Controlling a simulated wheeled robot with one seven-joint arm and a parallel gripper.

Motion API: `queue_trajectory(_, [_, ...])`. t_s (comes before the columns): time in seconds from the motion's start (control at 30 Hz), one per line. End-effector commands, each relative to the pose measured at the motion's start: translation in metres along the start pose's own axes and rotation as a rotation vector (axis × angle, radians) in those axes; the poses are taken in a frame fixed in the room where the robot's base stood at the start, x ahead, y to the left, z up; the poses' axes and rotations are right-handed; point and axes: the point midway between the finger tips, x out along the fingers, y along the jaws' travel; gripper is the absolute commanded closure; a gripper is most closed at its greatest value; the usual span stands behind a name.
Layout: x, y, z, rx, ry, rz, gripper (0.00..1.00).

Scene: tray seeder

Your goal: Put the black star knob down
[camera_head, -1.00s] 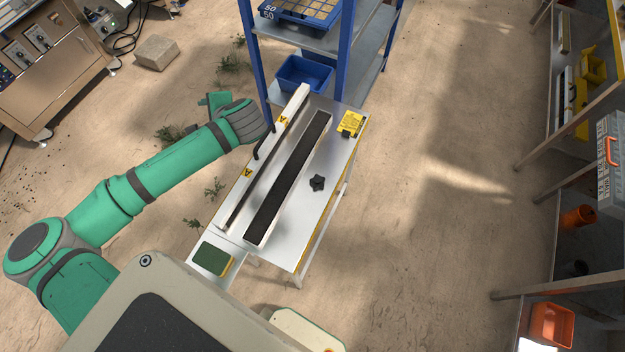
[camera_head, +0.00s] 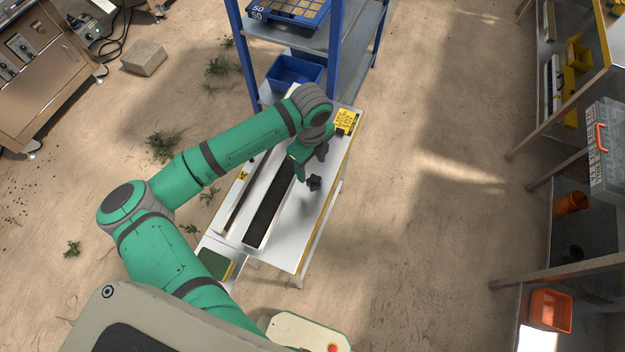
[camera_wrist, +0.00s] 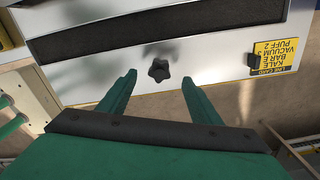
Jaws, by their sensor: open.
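The black star knob (camera_head: 314,183) lies on the bare metal top of the white table (camera_head: 292,225), to the right of the long black strip. In the wrist view the knob (camera_wrist: 159,70) sits ahead of the fingertips, roughly midway between them and apart from both. My gripper (camera_head: 311,162) is above the table close to the knob. Its two green fingers (camera_wrist: 158,86) are spread open with nothing between them.
A long black strip in a white frame (camera_head: 268,205) runs along the table. A yellow label card (camera_head: 345,120) lies at the table's far end. A green sponge-like block (camera_head: 216,264) is at the near end. A blue shelf with a blue bin (camera_head: 293,72) stands behind.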

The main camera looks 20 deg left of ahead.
Motion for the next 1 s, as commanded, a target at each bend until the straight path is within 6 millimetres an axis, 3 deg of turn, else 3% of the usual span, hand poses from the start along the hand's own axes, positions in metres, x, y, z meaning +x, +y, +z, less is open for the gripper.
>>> queue_trajectory(0.37, [0.025,0.0,-0.003,-0.002,0.0,0.0,0.42])
queue_trajectory(0.7, [0.067,0.0,-0.009,-0.004,-0.003,0.0,0.42])
queue_trajectory(0.93, [0.068,0.0,-0.009,-0.002,-0.004,-0.001,0.42])
queue_trajectory(1.0, [0.068,0.0,-0.009,-0.002,-0.004,-0.001,0.59])
